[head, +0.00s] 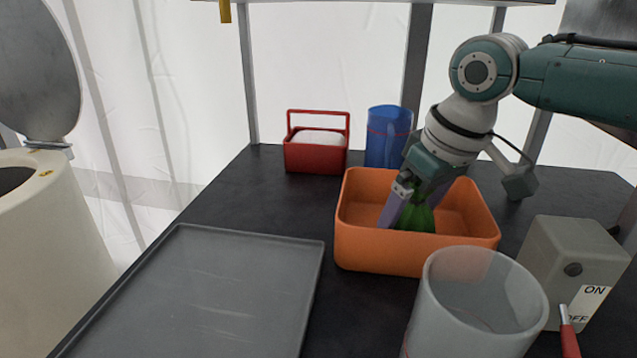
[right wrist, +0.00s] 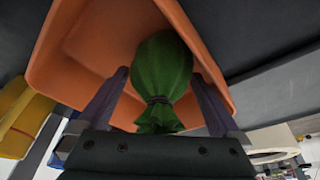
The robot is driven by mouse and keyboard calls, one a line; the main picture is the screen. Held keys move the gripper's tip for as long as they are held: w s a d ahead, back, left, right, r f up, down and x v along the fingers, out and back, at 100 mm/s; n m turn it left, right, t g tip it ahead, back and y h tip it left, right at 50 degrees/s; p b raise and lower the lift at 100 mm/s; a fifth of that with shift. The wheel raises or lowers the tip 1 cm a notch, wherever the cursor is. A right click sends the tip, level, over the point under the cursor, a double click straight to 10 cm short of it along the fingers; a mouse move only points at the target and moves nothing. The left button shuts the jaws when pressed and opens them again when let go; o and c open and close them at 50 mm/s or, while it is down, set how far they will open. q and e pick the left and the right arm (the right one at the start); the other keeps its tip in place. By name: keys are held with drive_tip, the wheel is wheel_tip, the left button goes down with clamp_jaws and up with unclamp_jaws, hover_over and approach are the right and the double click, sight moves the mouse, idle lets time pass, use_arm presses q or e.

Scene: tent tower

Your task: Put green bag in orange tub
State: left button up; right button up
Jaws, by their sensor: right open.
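The orange tub (head: 380,254) stands on the dark table, right of the middle in the head view. The green bag (head: 418,217) is inside the tub, partly hidden behind my right gripper (head: 405,215). In the right wrist view the green bag (right wrist: 162,75), tied near its neck, lies between the two spread fingers of the right gripper (right wrist: 163,100), with gaps on both sides. The orange tub (right wrist: 75,50) surrounds it there. My right gripper is open and reaches down into the tub. My left gripper is in neither view.
A red basket (head: 316,157) with something white in it and a blue pitcher (head: 388,135) stand behind the tub. A translucent container (head: 470,310) stands close in front. A grey switch box (head: 565,260) is at the right. A grey tray (head: 205,290) lies at the left.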

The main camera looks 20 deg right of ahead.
sight(431, 224)
drive_tip(key=p+v, duration=0.2)
drive_tip(key=v, duration=0.9)
drive_tip(key=shift+w+r, duration=0.1)
drive_tip(key=shift+r, duration=0.55)
